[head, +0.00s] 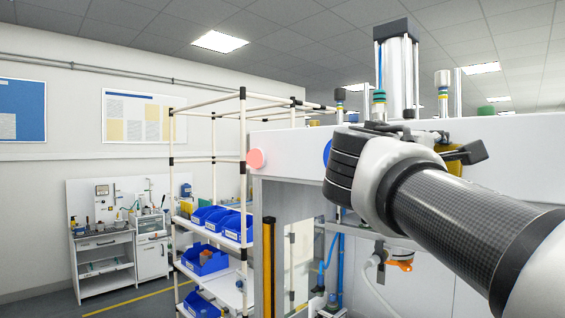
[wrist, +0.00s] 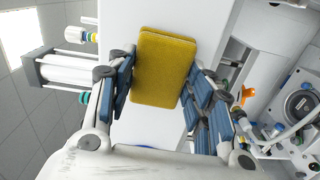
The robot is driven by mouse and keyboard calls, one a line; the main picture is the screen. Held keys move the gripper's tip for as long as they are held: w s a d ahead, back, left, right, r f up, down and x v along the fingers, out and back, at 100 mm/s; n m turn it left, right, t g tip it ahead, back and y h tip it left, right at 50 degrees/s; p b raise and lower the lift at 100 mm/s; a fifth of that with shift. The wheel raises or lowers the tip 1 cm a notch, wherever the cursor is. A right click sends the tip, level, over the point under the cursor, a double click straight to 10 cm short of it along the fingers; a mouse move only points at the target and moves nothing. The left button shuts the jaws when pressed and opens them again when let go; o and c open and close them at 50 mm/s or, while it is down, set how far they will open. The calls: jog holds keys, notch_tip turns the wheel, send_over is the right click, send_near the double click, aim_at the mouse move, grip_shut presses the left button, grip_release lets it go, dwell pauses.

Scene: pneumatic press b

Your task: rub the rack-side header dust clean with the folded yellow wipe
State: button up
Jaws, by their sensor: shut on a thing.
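The folded yellow wipe (wrist: 165,66) is a flat pad between the blue-padded fingers of my gripper (wrist: 158,85) in the wrist view. My gripper is shut on it. In the head view, a yellow piece of the wipe (head: 452,160) shows behind my gripper (head: 462,152), partly hidden by the arm. The header (head: 292,145) is the long white beam across the top of the press. Its white surface (wrist: 145,128) lies behind the wipe in the wrist view. I cannot tell whether the wipe touches it. I cannot make out any dust on the header.
A pneumatic cylinder (head: 397,75) and fittings stand above the header. A pink disc (head: 256,158) is at its left end and a blue disc (head: 327,152) is beside my wrist. A rack (head: 243,190) with blue bins (head: 205,258) stands left of the press.

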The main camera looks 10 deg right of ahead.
jog(key=shift+s+d+b, duration=0.6)
jog(key=shift+s+d, duration=0.5)
jog(key=shift+s, duration=0.15)
jog(key=shift+a, duration=0.1)
jog(key=w+a, duration=0.4)
jog(key=w, duration=0.1)
jog(key=shift+w+a+p, duration=0.15)
jog(key=shift+w+p, duration=0.2)
jog(key=shift+p, duration=0.05)
jog(key=shift+s, duration=0.1)
jog(key=shift+b+v, duration=0.8)
jog(key=shift+v, duration=2.15)
jog(key=shift+b+v, duration=0.3)
jog(key=shift+v, duration=1.25)
